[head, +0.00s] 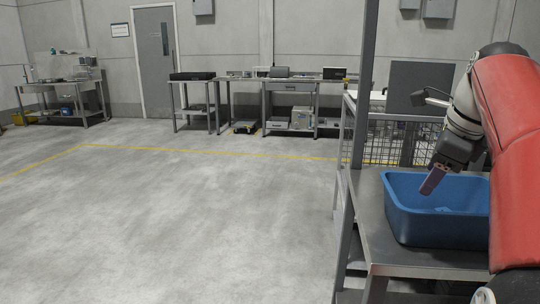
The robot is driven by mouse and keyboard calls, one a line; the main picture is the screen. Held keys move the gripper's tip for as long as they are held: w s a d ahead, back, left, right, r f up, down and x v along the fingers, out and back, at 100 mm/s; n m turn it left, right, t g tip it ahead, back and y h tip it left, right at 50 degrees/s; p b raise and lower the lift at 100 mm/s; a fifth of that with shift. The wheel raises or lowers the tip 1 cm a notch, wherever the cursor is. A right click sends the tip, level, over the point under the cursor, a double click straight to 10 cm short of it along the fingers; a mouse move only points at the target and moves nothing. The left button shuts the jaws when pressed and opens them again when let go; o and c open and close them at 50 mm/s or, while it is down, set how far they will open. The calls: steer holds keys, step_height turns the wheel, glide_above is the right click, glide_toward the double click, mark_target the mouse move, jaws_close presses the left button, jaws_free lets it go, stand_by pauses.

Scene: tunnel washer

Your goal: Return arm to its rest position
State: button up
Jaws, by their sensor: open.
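My gripper (433,180) is at the right of the head view, pointing down and to the left over a blue tub (436,224). Its jaws are open, seen mostly from the side, and one finger hides most of the other. The red-covered part of my arm reaches in from the right edge and covers the tub's right end. The tub stands on a grey metal table (366,232). A small pale patch shows inside the tub, too unclear to name.
A metal post (364,90) and a wire mesh panel (405,142) stand close by my gripper. A dark flat panel (418,88) is behind it. Workbenches (290,88) line the far wall beside a grey door (155,62). The concrete floor on the left is clear.

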steer(key=s+a+f+n, duration=0.8)
steer(key=f+n, duration=0.3)
steer(key=n, duration=0.2)
steer(key=s+a+f+n+t, duration=0.1)
steer(key=s+a+f+n, duration=0.7)
steer(key=a+f+n, duration=0.3)
steer(key=shift+s+f+n, duration=0.15)
steer(key=shift+s+n, duration=0.2)
steer(key=shift+n, duration=0.65)
